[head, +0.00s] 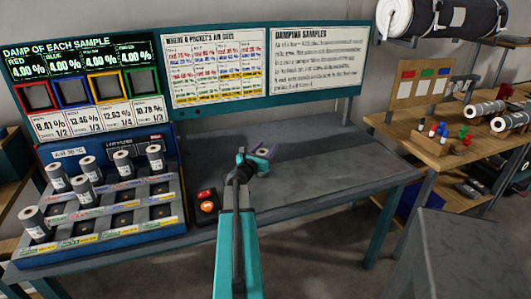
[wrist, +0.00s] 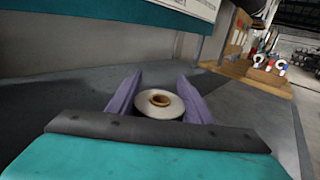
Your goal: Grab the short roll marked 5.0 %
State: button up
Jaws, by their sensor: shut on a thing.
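My gripper (head: 265,152) is over the grey bench, right of the blue tray. In the wrist view its two purple fingers (wrist: 160,80) are shut on a roll (wrist: 160,103), one finger on each side. The roll's pale round end and brown core face the camera. Its side and any mark on it are hidden, so I cannot tell whether it is the 5.0 % roll. In the head view the arm hides most of it. Several short grey rolls with white labels, such as one at the front left (head: 37,222), stand in the tray; their marks are too small to read.
The blue tray (head: 120,249) has several empty places with coloured labels. A box with red and orange buttons (head: 206,201) sits between tray and arm. A sample panel (head: 87,60) stands behind the tray. The bench (head: 335,160) is clear to the right.

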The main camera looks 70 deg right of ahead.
jog(key=s+a+r, duration=0.1)
jog(key=a+r, duration=0.3)
jog(key=a, duration=0.7)
jog(key=shift+s+r, duration=0.35)
jog(key=shift+s, duration=0.05)
jog(key=shift+a+p, duration=0.15)
jog(key=shift+p, duration=0.3)
jog(key=a+p, duration=0.2)
jog(key=p, duration=0.4)
jog(key=a+p, duration=0.2)
jog(key=p, duration=0.4)
jog(key=shift+s+a+r, duration=0.1)
jog(key=shift+s+r, duration=0.05)
jog(key=shift+s, duration=0.25)
jog(key=shift+a+p, duration=0.15)
jog(key=shift+p, duration=0.3)
